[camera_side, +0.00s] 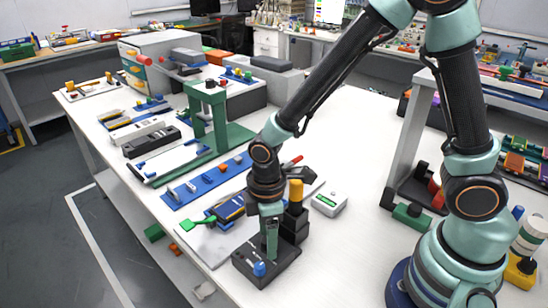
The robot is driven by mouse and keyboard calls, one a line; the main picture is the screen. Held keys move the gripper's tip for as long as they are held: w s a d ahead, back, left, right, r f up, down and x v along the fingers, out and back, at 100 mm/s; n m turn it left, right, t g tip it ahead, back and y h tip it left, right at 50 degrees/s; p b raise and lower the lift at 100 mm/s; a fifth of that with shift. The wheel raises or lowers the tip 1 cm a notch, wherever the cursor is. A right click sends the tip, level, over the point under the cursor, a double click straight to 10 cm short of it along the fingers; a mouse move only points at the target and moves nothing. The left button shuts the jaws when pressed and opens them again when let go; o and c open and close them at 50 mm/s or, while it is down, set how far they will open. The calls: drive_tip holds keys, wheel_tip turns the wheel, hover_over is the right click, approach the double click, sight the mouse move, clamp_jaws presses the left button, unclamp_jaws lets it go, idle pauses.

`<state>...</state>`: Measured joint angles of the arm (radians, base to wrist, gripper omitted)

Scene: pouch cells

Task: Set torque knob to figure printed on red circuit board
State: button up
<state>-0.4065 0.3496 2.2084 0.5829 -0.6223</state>
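My gripper (271,248) points down over a dark box (281,262) near the front of the white table. I cannot tell whether its fingers are open or shut, or whether they touch the box. A small blue knob (260,269) stands on the box, just left of the fingertips. It may be the torque knob; no scale or figure on it is legible. A yellow-topped dark post (296,190) stands right behind my gripper. I cannot make out a red circuit board or a printed figure.
A small white device with a green display (329,199) lies right of the post. A blue strip with small parts (207,181) and a green stand (206,115) are behind left. Green-handled pliers (197,223) lie left. The white table (345,130) has free room at right.

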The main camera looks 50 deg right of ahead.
wheel_tip(320, 180, up, 12)
idle(0.6)
drive_tip(key=s+d+r+m+t, duration=0.1)
drive_tip(key=d+r+m+t, duration=0.1)
drive_tip(key=d+r+m, duration=0.2)
drive_tip(key=s+d+r+m+t, duration=0.1)
drive_tip(key=d+r+m+t, duration=0.2)
drive_tip(key=d+m, duration=0.4)
drive_tip(key=shift+s+d+r+m+t, duration=0.35)
drive_tip(key=shift+d+r, duration=0.4)
drive_tip(key=shift+d, duration=0.4)
